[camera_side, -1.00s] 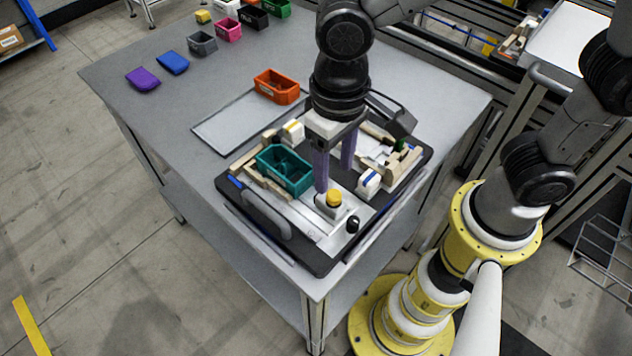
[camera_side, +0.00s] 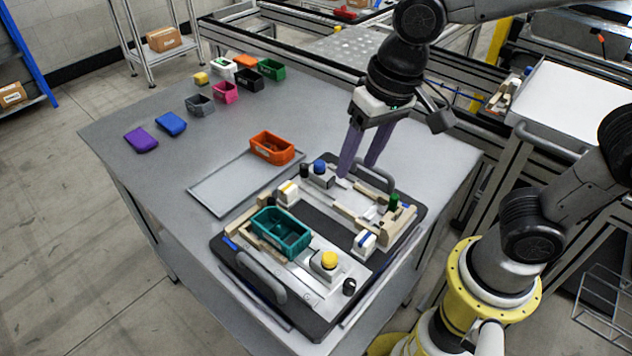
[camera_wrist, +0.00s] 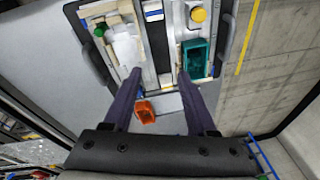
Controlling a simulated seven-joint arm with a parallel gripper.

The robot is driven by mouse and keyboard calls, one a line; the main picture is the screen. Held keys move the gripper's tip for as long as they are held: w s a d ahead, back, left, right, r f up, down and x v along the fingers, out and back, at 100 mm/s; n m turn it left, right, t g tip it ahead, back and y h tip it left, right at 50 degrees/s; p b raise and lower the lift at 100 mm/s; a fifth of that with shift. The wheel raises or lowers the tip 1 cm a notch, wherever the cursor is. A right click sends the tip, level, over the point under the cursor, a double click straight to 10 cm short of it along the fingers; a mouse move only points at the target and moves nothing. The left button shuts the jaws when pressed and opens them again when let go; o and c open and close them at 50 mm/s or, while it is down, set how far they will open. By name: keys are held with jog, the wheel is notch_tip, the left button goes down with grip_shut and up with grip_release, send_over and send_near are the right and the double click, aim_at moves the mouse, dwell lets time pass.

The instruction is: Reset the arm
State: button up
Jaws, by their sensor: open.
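My gripper (camera_side: 360,172) is open and empty, with two long purple fingers pointing down. It is raised above the far part of the pallet fixture (camera_side: 318,322) in the side view. In the wrist view my gripper (camera_wrist: 160,90) has its fingers spread, with nothing between them. The teal bin (camera_side: 283,232) sits in the near left part of the fixture; it also shows in the wrist view (camera_wrist: 196,58). A yellow button (camera_side: 329,260) and a blue button (camera_side: 319,165) stand on the fixture. The orange bin (camera_side: 272,147) stands behind the fixture, by a flat grey plate (camera_side: 215,189).
Several small bins, including a pink bin (camera_side: 225,93) and a green bin (camera_side: 271,68), stand at the table's back. A purple piece (camera_side: 141,140) and a blue piece (camera_side: 172,124) lie at its left. The table (camera_side: 125,110) is bare between them. A white-topped cart (camera_side: 575,105) stands at right.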

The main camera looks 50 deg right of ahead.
jog(key=s+d+n+t, duration=0.3)
jog(key=s+d, duration=0.6)
jog(key=d, duration=0.1)
jog(key=shift+d+r+h, duration=0.3)
jog(key=shift+r+h, duration=0.1)
jog(key=shift+r, duration=0.05)
